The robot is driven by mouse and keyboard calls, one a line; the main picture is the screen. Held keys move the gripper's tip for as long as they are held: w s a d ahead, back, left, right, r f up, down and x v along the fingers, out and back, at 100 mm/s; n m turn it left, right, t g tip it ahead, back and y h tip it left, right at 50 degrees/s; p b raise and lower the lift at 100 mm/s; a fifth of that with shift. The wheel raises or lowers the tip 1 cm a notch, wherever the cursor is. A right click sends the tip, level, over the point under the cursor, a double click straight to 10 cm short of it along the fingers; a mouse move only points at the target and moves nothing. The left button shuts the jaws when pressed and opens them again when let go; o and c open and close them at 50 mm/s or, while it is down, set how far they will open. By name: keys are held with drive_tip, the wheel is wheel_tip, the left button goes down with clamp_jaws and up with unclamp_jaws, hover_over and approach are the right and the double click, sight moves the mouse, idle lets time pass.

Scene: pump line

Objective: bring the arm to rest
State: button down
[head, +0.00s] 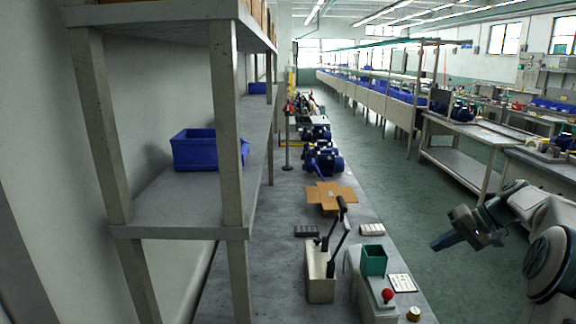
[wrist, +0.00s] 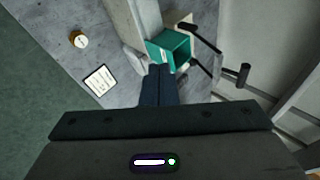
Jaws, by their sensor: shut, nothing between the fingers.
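My gripper (head: 440,243) is at the right of the head view, held out over the floor to the right of the long bench (head: 285,210). In the wrist view my gripper (wrist: 159,70) points down toward the bench with its fingers together and nothing between them. In that picture the fingertips overlap the near edge of a green open box (wrist: 172,48); the head view shows the box (head: 373,262) on a grey unit and the gripper well apart from it.
A metal holder (head: 320,284) with black-handled levers stands left of the green box. A card (head: 402,283), a brass-coloured cap (head: 413,314) and a red knob (head: 387,295) are near the bench's right edge. A shelf with a blue bin (head: 195,150) stands left. The aisle floor (head: 400,190) is clear.

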drive_tip(key=s+a+r+n+g+h, duration=0.1)
drive_tip(key=s+a+h, duration=0.2)
drive_tip(key=s+a, duration=0.45)
drive_tip(key=s+a+r+g+h, duration=0.15)
drive_tip(key=s+a, duration=0.25)
drive_tip(key=a, duration=0.7)
drive_tip(key=s+a+f+n+t+h, duration=0.1)
drive_tip(key=s+a+f, duration=0.1)
drive_tip(key=s, duration=0.7)
drive_tip(key=s+a+f+t+h, duration=0.1)
drive_tip(key=s+a+f+h, duration=0.1)
drive_tip(key=s, duration=0.8)
drive_tip(key=shift+a+f+n, duration=0.4)
drive_tip(key=shift+a+f, duration=0.2)
drive_tip(key=shift+a, duration=0.3)
drive_tip(key=shift+h, duration=0.25)
